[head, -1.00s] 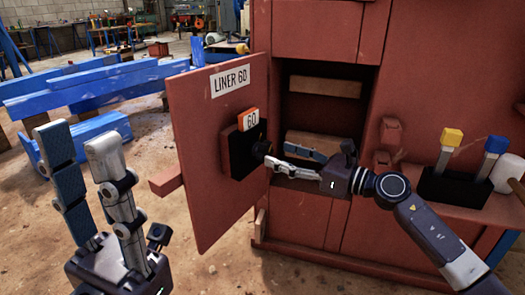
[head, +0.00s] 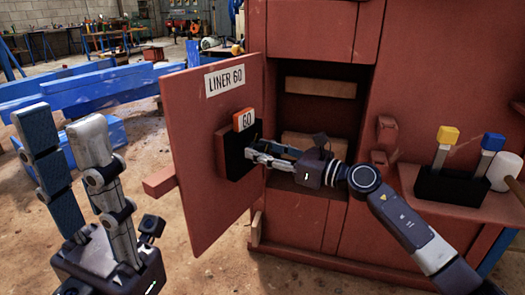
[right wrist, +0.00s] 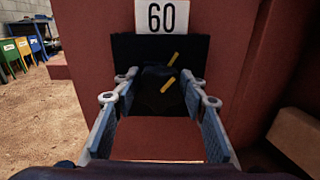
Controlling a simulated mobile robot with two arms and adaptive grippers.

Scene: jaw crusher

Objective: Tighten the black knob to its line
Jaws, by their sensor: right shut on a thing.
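The black knob (right wrist: 152,92) sits on a black plate (right wrist: 198,50) below a "60" sign, on the red door (head: 205,160) labelled "LINER 60". In the right wrist view one yellow mark is on the plate and one on the knob; both slant, apart and not in one straight line. My right gripper (right wrist: 160,88) is shut on the knob, a finger on each side; it also shows in the head view (head: 252,148), where the fingers largely hide the knob. My left gripper (head: 62,125) is raised at the left, open and empty.
The door stands open before the red cabinet's recess (head: 315,120). A black holder (head: 450,187) with yellow-topped and blue-topped pieces stands on a shelf at right. Blue beams (head: 90,85) lie behind my left gripper. Bare floor shows below the door.

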